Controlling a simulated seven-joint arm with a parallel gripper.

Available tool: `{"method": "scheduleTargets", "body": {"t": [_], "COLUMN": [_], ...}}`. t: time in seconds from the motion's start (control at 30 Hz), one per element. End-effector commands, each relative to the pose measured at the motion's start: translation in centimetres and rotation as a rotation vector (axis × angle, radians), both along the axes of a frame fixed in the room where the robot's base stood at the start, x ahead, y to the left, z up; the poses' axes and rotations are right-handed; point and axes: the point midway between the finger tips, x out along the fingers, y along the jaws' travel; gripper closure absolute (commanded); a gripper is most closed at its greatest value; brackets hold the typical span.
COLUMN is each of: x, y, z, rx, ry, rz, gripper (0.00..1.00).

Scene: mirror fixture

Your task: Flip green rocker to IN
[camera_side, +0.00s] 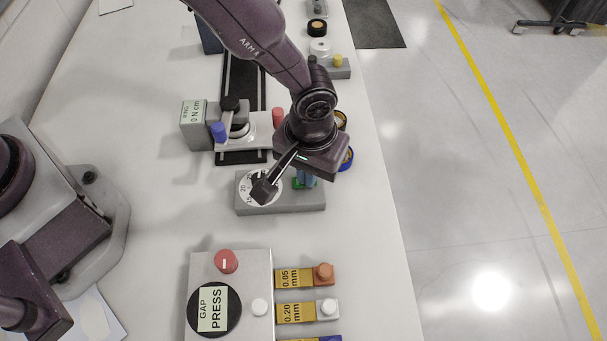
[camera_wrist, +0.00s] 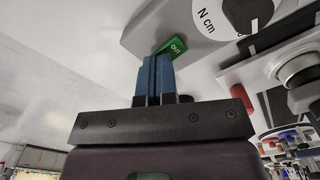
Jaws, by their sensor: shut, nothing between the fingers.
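In the side view only small green bits of the rocker (camera_side: 297,184) show around the fingers. My gripper (camera_wrist: 157,58) has blue fingers, shut together with nothing between them. The fingertips are at the rocker, overlapping its edge in the picture; I cannot tell if they touch it. In the side view my gripper (camera_side: 305,179) points down at the right part of the box.
The grey box (camera_side: 285,203) carries a white dial with a black knob (camera_side: 264,190). Behind it stands a fixture with a blue knob (camera_side: 219,131) and a red knob (camera_side: 278,117). In front are a GAP PRESS unit (camera_side: 258,330) and yellow gauge blocks (camera_side: 294,312).

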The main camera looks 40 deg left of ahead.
Motion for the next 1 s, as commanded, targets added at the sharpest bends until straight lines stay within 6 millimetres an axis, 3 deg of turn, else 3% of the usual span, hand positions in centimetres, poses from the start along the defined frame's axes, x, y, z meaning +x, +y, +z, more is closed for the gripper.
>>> {"method": "scheduleTargets", "body": {"t": [0.33, 1.0], "x": [0.0, 0.0], "y": [0.0, 0.0], "z": [0.0, 5.4], "rx": [0.000, -0.001], "ry": [0.000, -0.001], "rz": [0.000, 0.000], "gripper": [1.00, 1.00]}}
